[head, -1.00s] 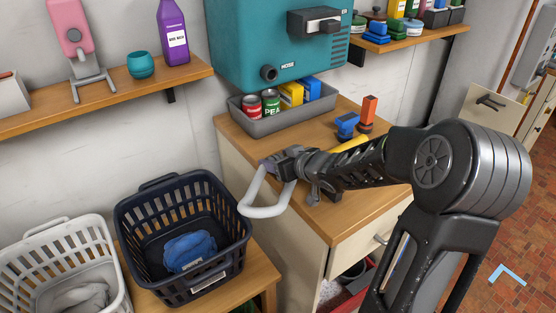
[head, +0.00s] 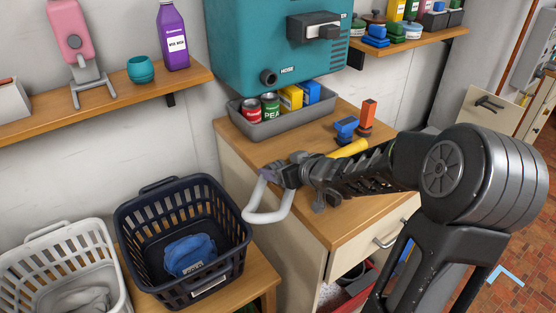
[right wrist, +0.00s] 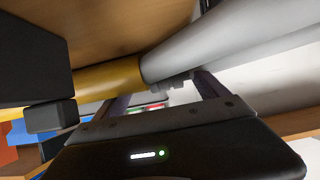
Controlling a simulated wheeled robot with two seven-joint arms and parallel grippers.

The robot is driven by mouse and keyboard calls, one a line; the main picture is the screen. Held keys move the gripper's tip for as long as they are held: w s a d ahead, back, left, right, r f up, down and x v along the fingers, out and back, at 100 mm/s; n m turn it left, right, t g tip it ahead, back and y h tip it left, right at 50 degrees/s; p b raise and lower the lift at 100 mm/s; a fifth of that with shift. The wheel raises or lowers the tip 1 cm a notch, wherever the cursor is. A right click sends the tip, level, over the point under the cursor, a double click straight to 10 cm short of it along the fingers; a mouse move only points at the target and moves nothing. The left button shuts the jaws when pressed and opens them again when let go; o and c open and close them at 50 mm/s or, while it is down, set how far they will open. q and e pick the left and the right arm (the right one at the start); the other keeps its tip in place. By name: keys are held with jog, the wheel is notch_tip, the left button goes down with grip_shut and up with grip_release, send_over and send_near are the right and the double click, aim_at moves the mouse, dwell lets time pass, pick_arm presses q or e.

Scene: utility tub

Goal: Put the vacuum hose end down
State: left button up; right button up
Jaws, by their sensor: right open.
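The vacuum hose end shows as a pale grey bent tube (head: 268,216) at the counter's left front corner, with a yellow part (head: 349,149) behind my right arm. In the right wrist view the yellow section (right wrist: 108,80) joins the grey tube (right wrist: 215,48), running across in front of the fingers. My right gripper (head: 280,174) is open at the tube, over the counter (head: 372,213). Its fingers also show in the wrist view (right wrist: 160,95). Whether the tube touches the fingers or rests on the counter I cannot tell. My left gripper is not in view.
A grey tray (head: 268,129) with cans and boxes stands at the counter's back, under a teal unit (head: 248,60) marked HOSE. Blue and orange items (head: 367,115) stand near the yellow part. A dark basket (head: 148,215) holds blue cloth, left of the counter.

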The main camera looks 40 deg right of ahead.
jog(key=p+v, duration=0.1)
jog(key=v, duration=0.3)
jog(key=p+v, duration=0.2)
jog(key=v, duration=0.3)
jog(key=shift+w+d+r, duration=0.1)
jog(key=shift+w+r, duration=0.05)
jog(key=shift+r, duration=0.1)
jog(key=shift+s+r, duration=0.15)
jog(key=shift+s, duration=0.3)
